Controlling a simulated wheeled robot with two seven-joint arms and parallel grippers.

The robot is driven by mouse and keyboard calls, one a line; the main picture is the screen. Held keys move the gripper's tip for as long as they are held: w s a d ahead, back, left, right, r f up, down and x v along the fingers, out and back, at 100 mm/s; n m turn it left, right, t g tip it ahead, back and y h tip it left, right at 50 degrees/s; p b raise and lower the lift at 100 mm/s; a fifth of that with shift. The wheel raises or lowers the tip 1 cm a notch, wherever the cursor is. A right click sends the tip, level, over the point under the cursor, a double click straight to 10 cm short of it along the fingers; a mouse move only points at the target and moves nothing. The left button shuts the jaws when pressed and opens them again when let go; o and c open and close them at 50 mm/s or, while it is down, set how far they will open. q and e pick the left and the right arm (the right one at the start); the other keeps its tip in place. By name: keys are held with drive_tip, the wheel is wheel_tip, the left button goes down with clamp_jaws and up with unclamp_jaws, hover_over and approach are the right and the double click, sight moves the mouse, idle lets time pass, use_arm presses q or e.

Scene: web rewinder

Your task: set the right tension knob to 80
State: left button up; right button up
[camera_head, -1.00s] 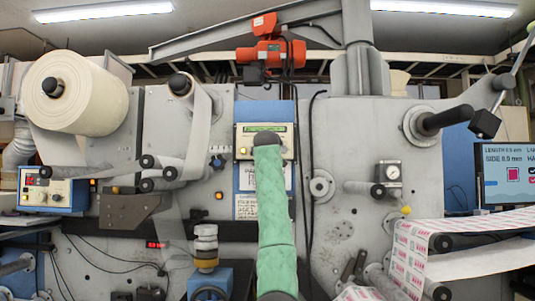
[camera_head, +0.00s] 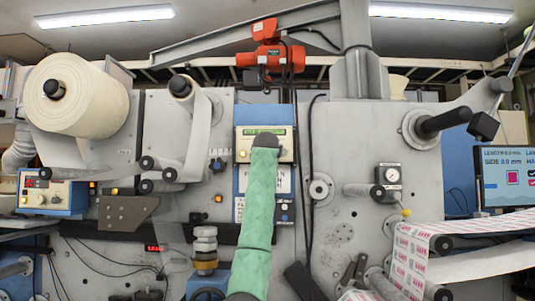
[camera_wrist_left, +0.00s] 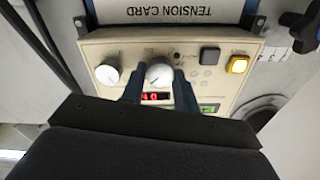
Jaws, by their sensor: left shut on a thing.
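The cream control panel (camera_head: 284,134) stands at the centre of the machine, mostly behind my left arm. The left wrist view shows the panel upside down. A second white knob (camera_wrist_left: 107,74) sits beside the held one, free, towards the picture's left. A small red display (camera_wrist_left: 155,97) shows between the fingers; its digits are partly hidden and hard to read. The right gripper is not in view.
A dark button (camera_wrist_left: 209,55) and a lit yellow button (camera_wrist_left: 237,65) are on the same panel. A printed card (camera_wrist_left: 190,11) adjoins it. A black cable (camera_head: 309,160) hangs to the right. A yellow-based fitting (camera_head: 205,250) stands left of my arm.

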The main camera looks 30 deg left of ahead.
use_arm(q)
drive_tip(key=shift+m, duration=0.3)
drive_tip(key=o, duration=1)
drive_tip(key=shift+w+f, duration=0.1)
drive_tip(key=shift+c, duration=0.2)
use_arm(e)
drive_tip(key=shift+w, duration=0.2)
use_arm(q)
drive_tip(key=b+v, duration=0.3)
drive_tip(key=v, duration=0.4)
drive_tip(key=shift+s+d+b, duration=0.25)
drive_tip(key=shift+s+b, duration=0.05)
drive_tip(key=shift+b, duration=0.1)
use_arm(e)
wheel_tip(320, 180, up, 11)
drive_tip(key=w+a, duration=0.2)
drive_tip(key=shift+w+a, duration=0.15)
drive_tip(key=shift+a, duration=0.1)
